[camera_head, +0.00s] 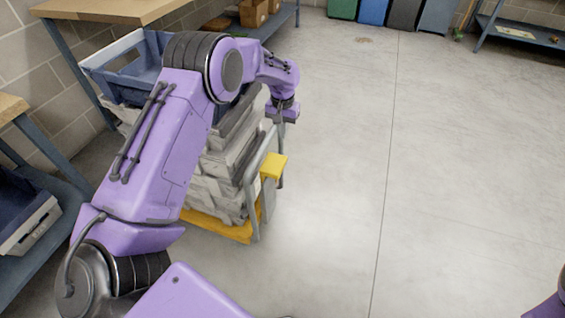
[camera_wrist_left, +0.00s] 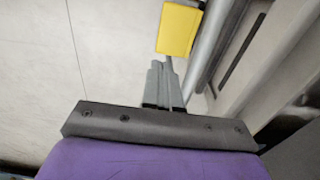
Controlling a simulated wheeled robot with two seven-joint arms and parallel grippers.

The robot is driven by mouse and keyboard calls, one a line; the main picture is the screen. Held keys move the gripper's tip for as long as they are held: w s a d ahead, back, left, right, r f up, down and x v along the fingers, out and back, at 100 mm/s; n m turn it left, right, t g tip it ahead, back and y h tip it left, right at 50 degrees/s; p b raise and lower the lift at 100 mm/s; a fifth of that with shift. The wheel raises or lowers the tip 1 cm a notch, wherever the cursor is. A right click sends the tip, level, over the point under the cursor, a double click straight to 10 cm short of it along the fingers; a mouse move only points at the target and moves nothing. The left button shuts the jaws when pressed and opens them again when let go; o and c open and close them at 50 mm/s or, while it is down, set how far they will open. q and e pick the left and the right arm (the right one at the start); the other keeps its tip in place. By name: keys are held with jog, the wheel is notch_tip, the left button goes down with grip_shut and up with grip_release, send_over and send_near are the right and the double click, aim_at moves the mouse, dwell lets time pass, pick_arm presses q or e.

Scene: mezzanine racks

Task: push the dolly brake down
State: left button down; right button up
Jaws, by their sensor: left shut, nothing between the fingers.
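The dolly (camera_head: 222,228) has a yellow base and a grey tube frame, and it carries a stack of grey crates. A yellow brake pedal (camera_head: 274,166) sticks out at its right side; the pedal also shows in the left wrist view (camera_wrist_left: 180,28), beside a grey tube. My left gripper (camera_head: 281,184) points down beside the pedal, shut and empty. In the left wrist view its closed fingers (camera_wrist_left: 166,62) lie just below the pedal in the picture. I cannot tell whether they touch it. My arm hides part of the dolly and crates. My right gripper is out of view.
A blue bin (camera_head: 128,82) sits behind my left arm, next to a wooden-topped bench (camera_head: 105,8). A shelf with a dark bin (camera_head: 30,232) stands at the left. The concrete floor (camera_head: 450,170) to the right is clear. Several coloured bins (camera_head: 373,12) stand at the back.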

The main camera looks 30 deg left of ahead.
aim_at(282, 165)
pick_arm(q)
notch_tip(282, 165, down, 14)
jog(key=shift+b, duration=0.65)
notch_tip(282, 165, down, 5)
jog(key=b, duration=0.4)
jog(key=shift+s, duration=0.1)
jog(key=shift+d+r, duration=0.1)
jog(key=shift+r, duration=0.1)
jog(key=shift+f, duration=0.15)
notch_tip(282, 165, up, 5)
jog(key=p, duration=0.5)
jog(key=shift+r, duration=0.2)
notch_tip(282, 165, up, 9)
